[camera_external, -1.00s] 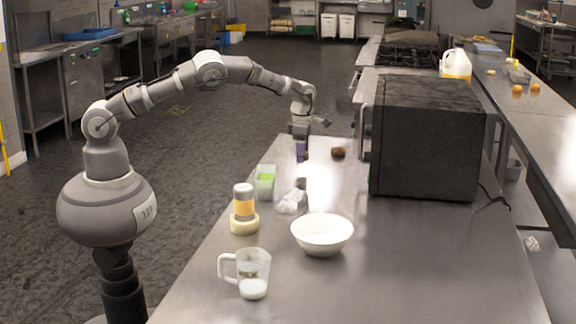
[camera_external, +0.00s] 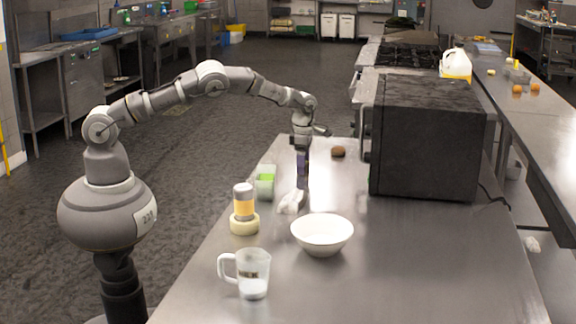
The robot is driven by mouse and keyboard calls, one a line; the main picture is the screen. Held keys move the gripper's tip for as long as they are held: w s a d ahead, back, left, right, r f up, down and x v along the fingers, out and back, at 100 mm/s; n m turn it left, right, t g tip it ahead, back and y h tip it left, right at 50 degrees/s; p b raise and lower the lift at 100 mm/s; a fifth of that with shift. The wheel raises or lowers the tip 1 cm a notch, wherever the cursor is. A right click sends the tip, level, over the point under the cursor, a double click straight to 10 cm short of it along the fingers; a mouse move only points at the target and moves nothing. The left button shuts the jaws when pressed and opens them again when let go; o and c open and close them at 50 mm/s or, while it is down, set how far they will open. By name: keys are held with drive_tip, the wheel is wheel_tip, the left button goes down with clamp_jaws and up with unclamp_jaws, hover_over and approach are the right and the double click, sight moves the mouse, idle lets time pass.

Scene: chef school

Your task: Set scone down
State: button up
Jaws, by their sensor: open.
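A small round brown item (camera_external: 338,151), which looks like the scone, lies on the steel counter (camera_external: 400,260) near its far edge, to the left of the black oven. My gripper (camera_external: 302,184) points down over the counter, to the left of the brown item and nearer the camera, apart from it. Its fingers are open, and I see nothing held between them. The fingertips are close to a crumpled white item (camera_external: 291,202); I cannot tell whether they touch it.
A white bowl (camera_external: 322,235), a glass measuring jug (camera_external: 253,275), a jar with an orange band (camera_external: 244,205) and a green-and-clear container (camera_external: 265,184) stand on the counter. The black oven (camera_external: 425,140) blocks the right. The counter's front right is clear.

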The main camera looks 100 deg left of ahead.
drive_tip(key=w+d+r+m+t+y+p, duration=0.1)
drive_tip(key=w+d+r+m+t+p, duration=0.2)
drive_tip(key=r, duration=1)
drive_tip(key=w+d+r+m+p, duration=0.1)
drive_tip(key=d+r+m, duration=0.25)
drive_tip(key=r, duration=1.05)
drive_tip(key=s+d+r+m+t, duration=0.1)
drive_tip(key=d+r+m+t, duration=0.1)
drive_tip(key=d+r+m, duration=0.5)
drive_tip(key=d+r+m+t, duration=0.2)
drive_tip(key=r+m, duration=0.2)
drive_tip(key=r, duration=0.7)
drive_tip(key=s+d+r+m+t, duration=0.4)
drive_tip(key=s+d+r+m, duration=0.5)
drive_tip(key=r, duration=0.3)
drive_tip(key=s+d+r+m+t+h, duration=0.1)
drive_tip(key=s+d+r+m+t, duration=0.3)
drive_tip(key=s+d+r+m, duration=0.5)
wheel_tip(320, 180, up, 4)
drive_tip(key=shift+d+r+m, duration=0.1)
drive_tip(key=shift+d+m, duration=0.25)
drive_tip(key=shift+d, duration=0.15)
wheel_tip(320, 180, down, 5)
drive_tip(key=b, duration=0.5)
